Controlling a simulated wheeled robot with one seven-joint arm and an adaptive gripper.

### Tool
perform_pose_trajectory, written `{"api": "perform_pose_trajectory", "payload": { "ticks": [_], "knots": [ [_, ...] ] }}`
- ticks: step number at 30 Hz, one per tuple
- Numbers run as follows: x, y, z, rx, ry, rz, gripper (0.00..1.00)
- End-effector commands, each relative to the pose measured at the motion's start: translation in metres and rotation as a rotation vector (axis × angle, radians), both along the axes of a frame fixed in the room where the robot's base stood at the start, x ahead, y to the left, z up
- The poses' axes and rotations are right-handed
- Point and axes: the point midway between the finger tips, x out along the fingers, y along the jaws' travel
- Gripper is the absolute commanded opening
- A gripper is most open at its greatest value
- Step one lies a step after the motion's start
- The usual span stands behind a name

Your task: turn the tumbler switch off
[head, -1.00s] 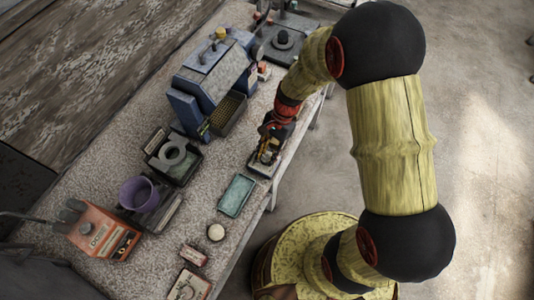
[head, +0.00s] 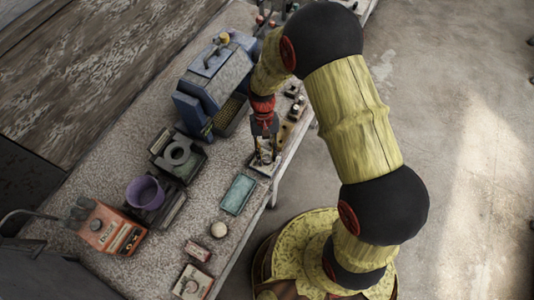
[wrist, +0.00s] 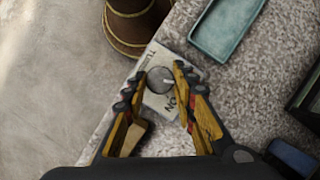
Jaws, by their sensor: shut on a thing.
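The tumbler switch is a pale plate with dark lettering and a round grey knob (wrist: 160,80), near the table edge in the wrist view. The knob has a light pointer mark on its top, and "ON" is partly readable on the plate (wrist: 153,58) beside it. My gripper (wrist: 160,75) has its yellow and black fingers on both sides of the knob, shut on it. In the head view my gripper (head: 264,150) points down over the switch plate (head: 262,168) at the table's right edge and hides most of the knob.
A teal tray (head: 238,194) lies just beside the switch. A blue machine (head: 214,78) stands behind, with dark trays (head: 178,157), a purple cup (head: 145,192) and an orange box (head: 110,230) to the left. Open floor lies to the right.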

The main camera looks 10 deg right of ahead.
Motion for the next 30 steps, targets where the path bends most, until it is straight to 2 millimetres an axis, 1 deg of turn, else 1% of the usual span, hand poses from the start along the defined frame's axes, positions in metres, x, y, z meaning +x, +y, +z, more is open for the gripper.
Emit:
{"api": "perform_pose_trajectory", "payload": {
  "ticks": [6,12,27,28,30],
  "knots": [
    [0.0005,0.0013,0.0007,0.000,-0.001,0.112,0.02],
    [0.0007,0.0013,0.0006,0.001,-0.002,0.164,0.02],
    [0.0008,0.0014,0.0003,0.001,-0.002,0.179,0.02],
    [0.0008,0.0014,0.0002,0.001,-0.002,0.179,0.28],
    [0.0007,0.0014,0.0003,0.001,-0.002,0.179,0.32]
  ]
}}
